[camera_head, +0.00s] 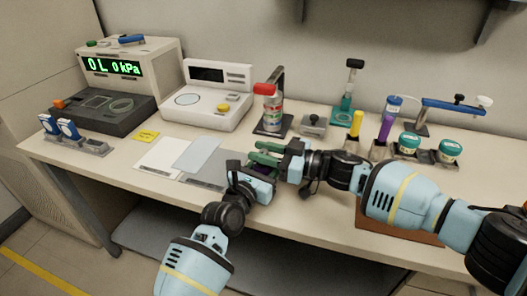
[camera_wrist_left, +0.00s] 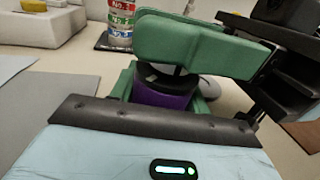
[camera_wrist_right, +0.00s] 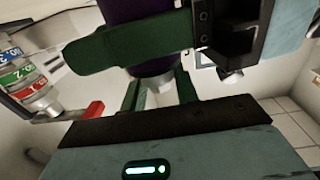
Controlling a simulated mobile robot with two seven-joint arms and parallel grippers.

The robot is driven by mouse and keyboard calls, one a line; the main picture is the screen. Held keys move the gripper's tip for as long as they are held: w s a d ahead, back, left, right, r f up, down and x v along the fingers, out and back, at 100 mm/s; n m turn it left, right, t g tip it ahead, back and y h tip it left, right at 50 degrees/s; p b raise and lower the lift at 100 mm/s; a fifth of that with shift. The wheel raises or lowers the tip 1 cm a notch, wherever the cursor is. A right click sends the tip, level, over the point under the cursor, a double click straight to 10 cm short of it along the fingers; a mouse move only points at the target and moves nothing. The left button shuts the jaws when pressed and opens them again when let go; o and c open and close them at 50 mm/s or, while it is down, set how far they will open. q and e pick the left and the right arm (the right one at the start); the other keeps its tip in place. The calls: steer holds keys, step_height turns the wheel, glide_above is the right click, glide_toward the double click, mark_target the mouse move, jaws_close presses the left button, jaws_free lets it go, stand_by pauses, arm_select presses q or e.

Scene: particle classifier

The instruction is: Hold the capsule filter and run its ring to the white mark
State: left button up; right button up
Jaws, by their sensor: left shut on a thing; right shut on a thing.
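The capsule filter (camera_wrist_left: 165,98) has a purple body and sits upright between the green fingers of my left gripper (camera_wrist_left: 168,82), which is shut on it. In the head view it is a small purple patch (camera_head: 262,168) at the table's front edge. My right gripper (camera_head: 272,150) comes in from the right above it. The fingers of the two grippers cross closely and hide most of the ring. I cannot make out the white mark.
Grey and white sheets (camera_head: 158,158) lie to the left. A purple cylinder (camera_head: 385,128), a yellow cylinder (camera_head: 356,124) and teal-lidded jars (camera_head: 449,148) stand to the right. Two instruments fill the back left.

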steer(key=m+t+h, duration=0.1)
steer(key=t, duration=0.1)
steer(key=m+t+h, duration=0.1)
steer(key=m+t, duration=0.1)
steer(key=m+t+h, duration=0.2)
steer(key=shift+s+a, duration=0.2)
steer(key=shift+a, duration=0.05)
steer(key=shift+r+m+t+h, duration=0.2)
steer(key=shift+m+t+h, duration=1.2)
steer(key=shift+t+h, duration=0.35)
steer(key=shift+w+m+h, duration=0.1)
steer(key=shift+m+h, duration=0.2)
steer(key=shift+h, duration=0.05)
steer(key=shift+d+h, duration=0.15)
steer(key=shift+h, duration=0.15)
arm_select(q)
steer(key=shift+f, duration=0.1)
arm_select(e)
steer(key=o, duration=0.8)
steer(key=shift+c, duration=0.2)
steer(key=shift+f, duration=0.1)
steer(key=shift+d, duration=0.1)
